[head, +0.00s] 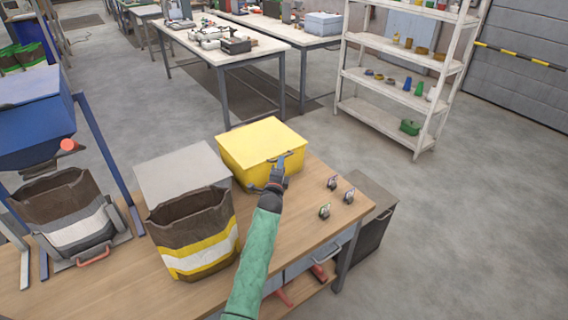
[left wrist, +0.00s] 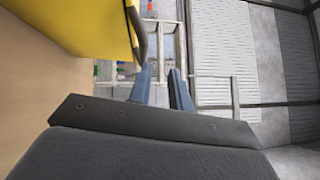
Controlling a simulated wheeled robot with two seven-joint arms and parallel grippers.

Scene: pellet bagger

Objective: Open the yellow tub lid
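The yellow tub (head: 250,168) stands on the wooden bench, and its yellow lid (head: 258,137) lies flat and shut on top. A dark handle (head: 290,157) sits at the lid's front right edge; it also shows in the left wrist view (left wrist: 135,25). My left gripper (head: 281,163) is at the tub's front right corner, close by the handle. In the left wrist view its two fingers (left wrist: 161,88) are apart with no object seen between them. The handle's lower end is by the left finger; I cannot tell whether they touch. My right gripper is not in view.
An open brown, white and yellow bag (head: 195,240) stands left of the tub, before a grey box (head: 180,172). Several small clamp-like items (head: 333,183) lie on the bench (head: 300,215) to the right. A blue hopper (head: 35,115) is at the left.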

